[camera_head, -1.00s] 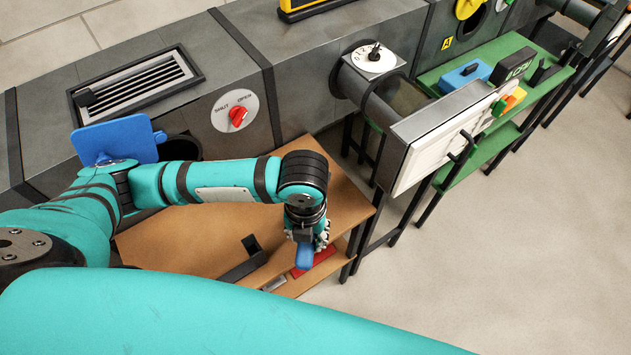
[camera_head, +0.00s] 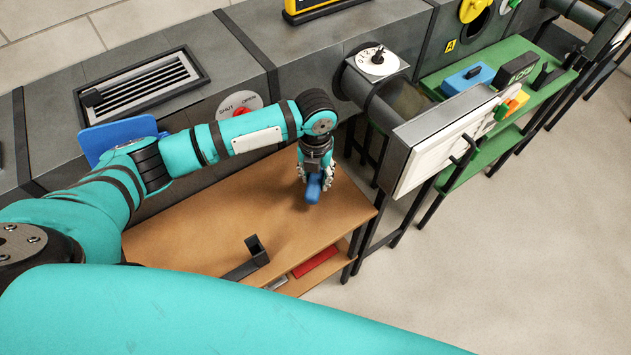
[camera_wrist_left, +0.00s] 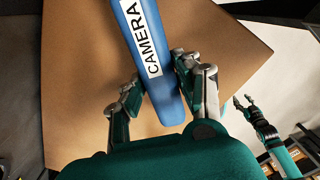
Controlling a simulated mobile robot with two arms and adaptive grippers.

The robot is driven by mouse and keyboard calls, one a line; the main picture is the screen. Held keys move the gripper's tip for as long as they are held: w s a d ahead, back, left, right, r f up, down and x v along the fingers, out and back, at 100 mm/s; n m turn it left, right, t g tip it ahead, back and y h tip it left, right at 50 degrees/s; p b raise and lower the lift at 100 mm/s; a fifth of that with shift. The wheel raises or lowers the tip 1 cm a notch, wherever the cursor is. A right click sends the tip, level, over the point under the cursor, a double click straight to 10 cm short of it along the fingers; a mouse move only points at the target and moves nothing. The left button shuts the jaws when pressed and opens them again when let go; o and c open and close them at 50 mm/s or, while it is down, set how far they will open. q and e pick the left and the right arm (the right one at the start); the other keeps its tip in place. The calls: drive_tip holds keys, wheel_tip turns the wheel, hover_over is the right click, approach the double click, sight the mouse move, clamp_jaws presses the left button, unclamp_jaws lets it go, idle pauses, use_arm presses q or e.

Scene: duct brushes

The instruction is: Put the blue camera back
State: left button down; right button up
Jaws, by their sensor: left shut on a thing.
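The blue camera (camera_head: 314,188) is a long blue body; its white CAMERA label shows in the left wrist view (camera_wrist_left: 137,25). My left gripper (camera_head: 314,178) is shut on it, with a finger on each side in the left wrist view (camera_wrist_left: 158,92). It holds the camera over the right part of the brown table top (camera_head: 200,225); any gap beneath is hard to judge. A black bracket (camera_head: 252,252) with an upright end stands at the table's front edge. My right gripper (camera_wrist_left: 246,104) shows at the right of the left wrist view, open and empty.
A lower shelf under the table bears a red pad (camera_head: 316,262). A grey duct with a red SHUT/OPEN knob (camera_head: 240,106) runs behind. A white panel box (camera_head: 440,150) juts out at right. A green shelf (camera_head: 500,100) lies beyond. The middle table top is clear.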

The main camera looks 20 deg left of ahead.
sight(315, 176)
use_arm(q)
drive_tip(key=shift+s+f, duration=0.2)
drive_tip(key=shift+f, duration=1.25)
drive_tip(key=c, duration=0.9)
unclamp_jaws()
drive_tip(key=shift+f, duration=0.15)
wheel_tip(315, 176, up, 12)
drive_tip(key=shift+r, duration=0.2)
